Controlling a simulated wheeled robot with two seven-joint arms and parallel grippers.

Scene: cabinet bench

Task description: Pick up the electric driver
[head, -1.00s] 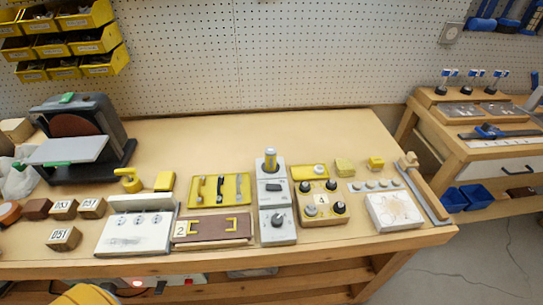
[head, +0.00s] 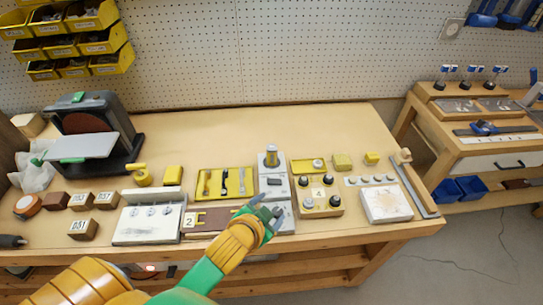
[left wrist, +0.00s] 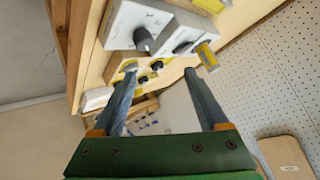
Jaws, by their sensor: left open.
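My left gripper (head: 268,207) is above the front of the bench, in front of the grey control block (head: 273,184) with a yellow-topped knob. In the left wrist view its two fingers (left wrist: 160,72) are spread apart with nothing held between them. A small yellow tool (head: 142,175) stands left of centre on the bench, away from the gripper. A dark handle-like object (head: 12,241) is cut off at the left edge. I cannot tell for certain which of these is the electric driver. My right gripper is not in view.
A disc sander (head: 85,135) stands at the back left. Numbered wooden blocks (head: 82,229), a white switch panel (head: 150,222), a yellow tool tray (head: 225,183), a knob box (head: 318,199) and a white pad (head: 386,204) line the front. The bench's back middle is clear.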

